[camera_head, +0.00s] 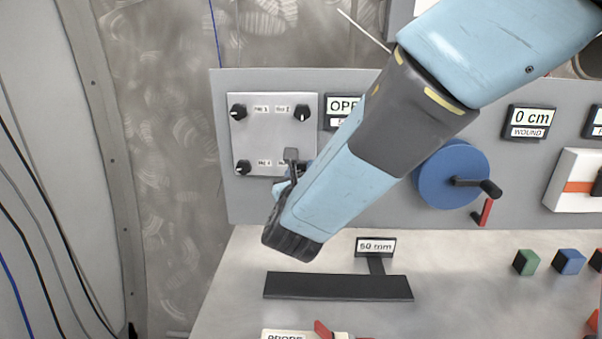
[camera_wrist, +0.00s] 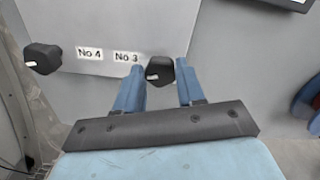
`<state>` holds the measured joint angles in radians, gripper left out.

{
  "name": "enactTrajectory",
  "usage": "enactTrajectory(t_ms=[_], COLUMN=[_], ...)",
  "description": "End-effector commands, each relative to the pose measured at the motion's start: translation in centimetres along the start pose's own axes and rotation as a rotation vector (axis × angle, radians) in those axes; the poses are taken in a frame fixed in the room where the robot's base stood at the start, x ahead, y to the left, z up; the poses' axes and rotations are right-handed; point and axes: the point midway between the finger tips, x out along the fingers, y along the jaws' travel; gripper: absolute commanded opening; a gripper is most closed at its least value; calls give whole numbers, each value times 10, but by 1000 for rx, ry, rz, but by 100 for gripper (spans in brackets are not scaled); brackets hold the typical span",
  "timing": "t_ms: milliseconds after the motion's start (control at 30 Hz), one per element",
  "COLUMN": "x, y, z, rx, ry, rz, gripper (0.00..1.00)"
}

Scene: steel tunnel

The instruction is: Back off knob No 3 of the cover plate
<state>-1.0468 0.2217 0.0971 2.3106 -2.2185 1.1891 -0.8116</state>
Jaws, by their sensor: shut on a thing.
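The light grey cover plate (camera_head: 272,140) is on the upright panel, with black knobs near its corners. Knob No 3 (camera_wrist: 160,71) is the black knob beside the label "No 3" in the wrist view. My gripper (camera_wrist: 159,82) has a blue finger on each side of this knob and is shut on it. In the head view my gripper (camera_head: 291,161) is at the plate's lower right corner, and it hides knob No 3. Knob No 4 (camera_wrist: 42,58) is at the left in the wrist view, and also at the plate's lower left in the head view (camera_head: 243,167).
Knobs No 1 (camera_head: 238,111) and No 2 (camera_head: 302,112) are on the plate's upper part. A blue wheel with a crank (camera_head: 440,172) is to the right. A black bar (camera_head: 338,286) lies on the bench below.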

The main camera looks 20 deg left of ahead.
Motion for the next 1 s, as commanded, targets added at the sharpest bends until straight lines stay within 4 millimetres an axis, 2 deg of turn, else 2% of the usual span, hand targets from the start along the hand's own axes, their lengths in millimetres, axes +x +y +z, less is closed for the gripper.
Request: enactTrajectory(t_ms=[1000], x=[-1], y=[5], z=[-1], rx=[-914], ry=[-3], rz=[4], gripper=[8])
